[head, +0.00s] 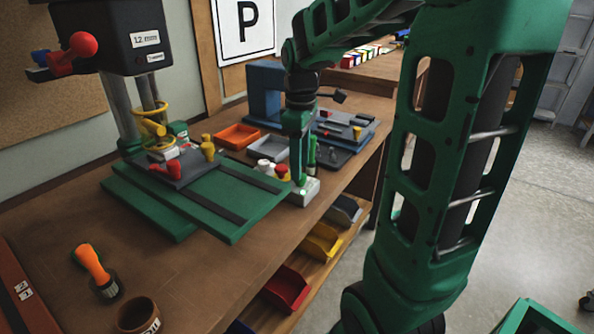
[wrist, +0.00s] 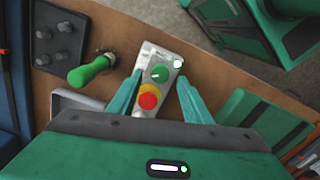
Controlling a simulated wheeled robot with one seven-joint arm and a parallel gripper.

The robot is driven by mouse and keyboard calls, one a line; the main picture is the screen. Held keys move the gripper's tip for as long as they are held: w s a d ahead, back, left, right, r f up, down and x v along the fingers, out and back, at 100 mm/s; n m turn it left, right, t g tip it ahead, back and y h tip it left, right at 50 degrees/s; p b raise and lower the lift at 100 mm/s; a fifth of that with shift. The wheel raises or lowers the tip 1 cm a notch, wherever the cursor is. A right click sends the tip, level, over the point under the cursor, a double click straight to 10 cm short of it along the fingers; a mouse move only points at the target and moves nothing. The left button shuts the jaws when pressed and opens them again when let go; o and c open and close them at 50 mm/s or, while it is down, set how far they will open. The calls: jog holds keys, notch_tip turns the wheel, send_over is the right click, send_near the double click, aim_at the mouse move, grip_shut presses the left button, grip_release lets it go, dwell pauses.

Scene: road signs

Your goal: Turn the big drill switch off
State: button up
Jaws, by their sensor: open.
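The drill's switch box (head: 303,192) is a pale grey block near the bench's front edge, right of the green drill base. In the wrist view the box (wrist: 149,57) carries a round green knob (wrist: 160,73), a red button (wrist: 148,101) with a yellow collar, and a small pale lamp (wrist: 177,63). The red button (head: 282,172) also shows in the head view. My gripper (wrist: 159,77) is open, pointing down, with one teal finger on each side of the box near the green knob. Whether the fingers touch the box, I cannot tell.
The drill press (head: 128,38) with a red ball handle stands left on its green base (head: 222,205). An orange tray (head: 239,136) and a grey tray (head: 266,148) lie behind the box. A green-handled tool (wrist: 92,71) stands close to the left finger.

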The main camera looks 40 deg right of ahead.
jog(key=shift+f, duration=1.3)
jog(key=shift+c, duration=0.3)
jog(key=c, duration=1)
jog(key=shift+m, duration=0.4)
jog(key=m, duration=0.5)
jog(key=shift+m, duration=0.3)
jog(key=m, duration=0.5)
jog(key=shift+m, duration=0.4)
